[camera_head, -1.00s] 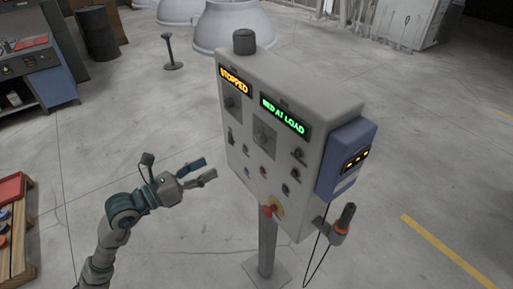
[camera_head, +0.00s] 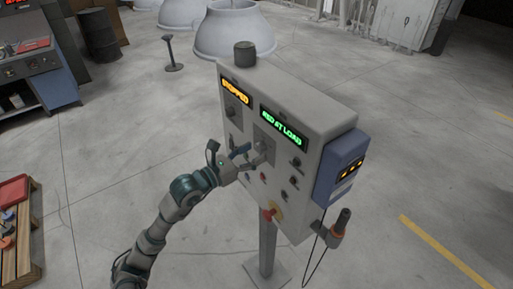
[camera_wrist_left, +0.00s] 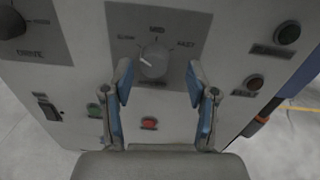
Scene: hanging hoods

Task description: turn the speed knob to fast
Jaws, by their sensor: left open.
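The speed knob (camera_wrist_left: 155,60) is a round grey knob on a dark square plate on the control box (camera_head: 318,105). In the left wrist view its plate reads slow at left, mid at top and fast at right, and the white pointer mark is on the slow side, at the left. My left gripper (camera_head: 250,157) is at the panel face in front of this plate. In the wrist view its two blue-padded fingers (camera_wrist_left: 160,88) are apart, one on each side below the knob, with nothing between them. In the head view the fingers partly hide the knob. My right gripper is not in view.
A drive knob (camera_wrist_left: 12,22) is at the upper left of the panel. A red emergency stop (camera_head: 273,212) and a hanging pendant (camera_head: 338,228) are lower down.

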